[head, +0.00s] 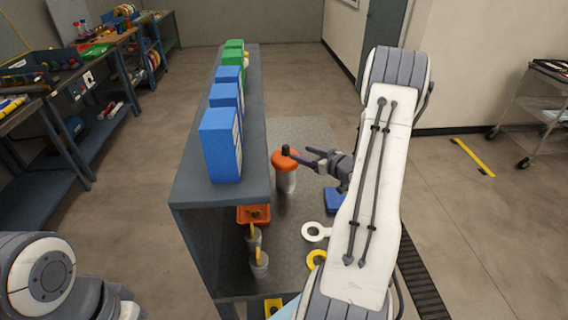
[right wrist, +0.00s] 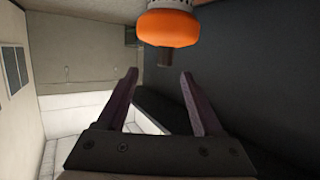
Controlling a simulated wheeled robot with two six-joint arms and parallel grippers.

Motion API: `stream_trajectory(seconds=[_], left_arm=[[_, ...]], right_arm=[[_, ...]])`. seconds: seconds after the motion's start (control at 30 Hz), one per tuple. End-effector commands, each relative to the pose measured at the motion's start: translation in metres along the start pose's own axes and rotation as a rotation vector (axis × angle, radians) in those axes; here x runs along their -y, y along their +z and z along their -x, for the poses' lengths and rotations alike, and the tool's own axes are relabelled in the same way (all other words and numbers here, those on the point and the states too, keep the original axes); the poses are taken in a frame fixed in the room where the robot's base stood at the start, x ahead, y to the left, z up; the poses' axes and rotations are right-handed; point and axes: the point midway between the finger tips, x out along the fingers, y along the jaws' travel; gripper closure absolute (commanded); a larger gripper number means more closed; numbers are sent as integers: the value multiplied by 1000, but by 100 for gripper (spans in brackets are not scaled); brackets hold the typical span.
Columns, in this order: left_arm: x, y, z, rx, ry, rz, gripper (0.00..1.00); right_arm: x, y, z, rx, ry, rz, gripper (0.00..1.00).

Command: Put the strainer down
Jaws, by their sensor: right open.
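An orange-capped piece with a pale cylindrical body, which looks like the strainer (head: 286,182), stands upright on the grey surface right of the shelf. A short dark knob tops its cap. My right gripper (head: 302,155) is open beside the knob, its fingers pointing left in the head view. In the right wrist view, the orange cap (right wrist: 168,29) and dark stem show just beyond the two spread fingertips (right wrist: 159,75), with nothing gripped. The pale body is cut off by the frame's top edge. My left arm shows at lower left, but its gripper is out of view.
A grey shelf (head: 197,184) carries several blue boxes (head: 220,146) and green boxes (head: 233,60). A white ring (head: 316,232), a yellow ring (head: 316,258) and a blue block (head: 333,200) lie near my right arm. An orange bin (head: 246,216) and grey cups (head: 260,268) sit lower.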

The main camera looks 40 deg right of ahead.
Motion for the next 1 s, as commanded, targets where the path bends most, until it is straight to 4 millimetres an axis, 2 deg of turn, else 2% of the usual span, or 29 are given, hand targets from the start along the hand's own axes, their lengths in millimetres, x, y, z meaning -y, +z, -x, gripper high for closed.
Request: stream_trajectory(seconds=[0.1, 0.33, 0.47, 0.6, 0.9, 0.97, 1.0], left_arm=[[0, 0, 7, 0, 0, 0, 52], [-1, -1, 17, 0, 0, 1, 52], [-2, -2, 32, 0, 0, 1, 52], [-3, -2, 35, 0, 0, 2, 52], [-2, -2, 35, 0, 0, 2, 52], [-2, -2, 35, 0, 0, 2, 52], [-2, -2, 35, 0, 0, 2, 52]], right_arm=[[10, -4, -23, 2, -16, 4, 32], [14, -6, -45, 2, -22, 6, 32], [12, -8, -64, 2, -23, 6, 32], [10, -6, -81, 2, -20, 7, 32], [8, -4, -85, 1, -15, 5, 32], [8, -4, -85, 1, -15, 5, 55], [7, -4, -85, 1, -15, 5, 70]])
